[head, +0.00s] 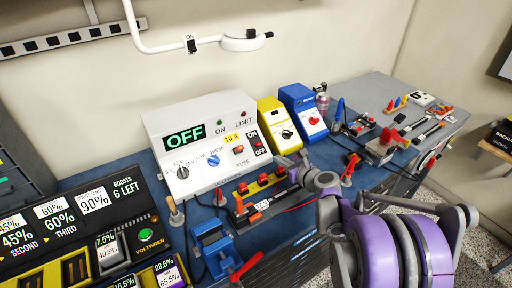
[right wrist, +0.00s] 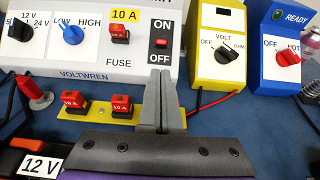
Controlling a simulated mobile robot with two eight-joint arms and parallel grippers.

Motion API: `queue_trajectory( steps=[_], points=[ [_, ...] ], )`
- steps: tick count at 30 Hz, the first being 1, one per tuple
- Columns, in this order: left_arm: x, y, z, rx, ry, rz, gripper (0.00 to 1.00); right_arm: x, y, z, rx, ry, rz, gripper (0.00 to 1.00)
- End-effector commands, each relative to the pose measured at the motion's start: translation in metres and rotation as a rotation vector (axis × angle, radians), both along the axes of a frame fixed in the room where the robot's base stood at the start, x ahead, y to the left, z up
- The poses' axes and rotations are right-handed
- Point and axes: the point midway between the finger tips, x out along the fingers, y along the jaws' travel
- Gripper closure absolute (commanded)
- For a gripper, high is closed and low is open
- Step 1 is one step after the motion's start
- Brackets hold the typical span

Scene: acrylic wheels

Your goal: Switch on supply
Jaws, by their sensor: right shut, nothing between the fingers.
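The supply (head: 190,128) is a white box on the blue bench mat, and its display (head: 185,138) reads OFF. Its ON/OFF switch is a small red rocker (right wrist: 162,43) on a black-and-white plate at the right of the front panel; the plate also shows in the head view (head: 257,144). My right gripper (right wrist: 159,78) is shut and empty, its fingertips in front of the panel and below the switch in the right wrist view. In the head view the right gripper (head: 299,165) is in front of the supply's right side. My left gripper is not in view.
Right of the supply stand a yellow VOLT meter (head: 272,113) and a blue READY unit (head: 297,99). In front is a yellow strip (right wrist: 100,112) with red 10 A fuses (right wrist: 72,101). A blue vise (head: 212,240) and a scoreboard panel (head: 70,222) are at left.

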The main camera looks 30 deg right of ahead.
Motion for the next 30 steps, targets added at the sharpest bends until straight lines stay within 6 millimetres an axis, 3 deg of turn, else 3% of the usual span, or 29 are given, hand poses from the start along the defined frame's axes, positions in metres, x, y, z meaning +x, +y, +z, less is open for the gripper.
queue_trajectory(
  steps=[14,30],
  points=[
    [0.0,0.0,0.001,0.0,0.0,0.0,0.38,0.008,0.0,-0.002,0.008,-0.001,-0.002,1.0],
    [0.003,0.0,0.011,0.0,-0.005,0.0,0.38,0.088,0.006,-0.026,0.007,-0.001,-0.002,1.0]
  ],
)
